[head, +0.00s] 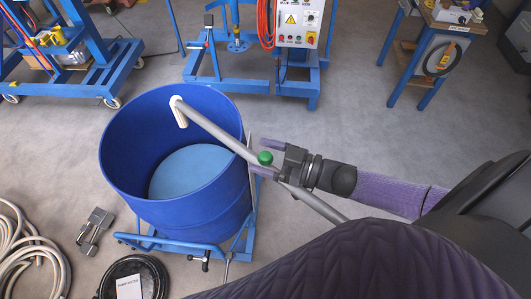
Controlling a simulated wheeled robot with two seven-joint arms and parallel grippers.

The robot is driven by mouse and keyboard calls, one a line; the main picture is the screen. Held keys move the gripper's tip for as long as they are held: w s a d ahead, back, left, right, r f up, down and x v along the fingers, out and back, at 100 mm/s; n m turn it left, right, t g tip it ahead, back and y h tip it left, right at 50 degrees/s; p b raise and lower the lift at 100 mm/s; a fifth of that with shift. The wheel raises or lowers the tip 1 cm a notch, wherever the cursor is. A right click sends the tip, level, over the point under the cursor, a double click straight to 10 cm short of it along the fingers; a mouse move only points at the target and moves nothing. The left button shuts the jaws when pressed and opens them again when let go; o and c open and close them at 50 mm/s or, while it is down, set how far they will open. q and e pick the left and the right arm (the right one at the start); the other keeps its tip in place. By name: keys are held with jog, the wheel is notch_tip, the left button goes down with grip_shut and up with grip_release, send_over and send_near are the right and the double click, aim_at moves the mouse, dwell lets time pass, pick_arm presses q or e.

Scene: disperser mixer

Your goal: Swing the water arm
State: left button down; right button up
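The water arm (217,129) is a grey pipe that runs diagonally from the lower right to a white, downturned nozzle (179,112) over the blue drum (178,203). A green ball knob (265,158) sits on the pipe near the drum's right side. My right gripper (263,157) reaches in from the right, with one purple finger above the knob and one below it. The fingers are apart, with the knob between them; I cannot tell whether they touch it. The pipe's lower end is hidden behind my body. My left gripper is not in view.
The drum stands on a blue wheeled frame (170,243). Beige hose coils (40,262), a grey metal pedal-like piece (95,226) and a black coil with a label (128,282) lie at lower left. A blue machine with a control panel (299,22) stands behind. Floor right of the drum is clear.

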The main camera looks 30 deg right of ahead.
dwell(0.3)
jog(key=b+v, duration=0.1)
jog(key=v, duration=0.9)
jog(key=shift+r, duration=0.1)
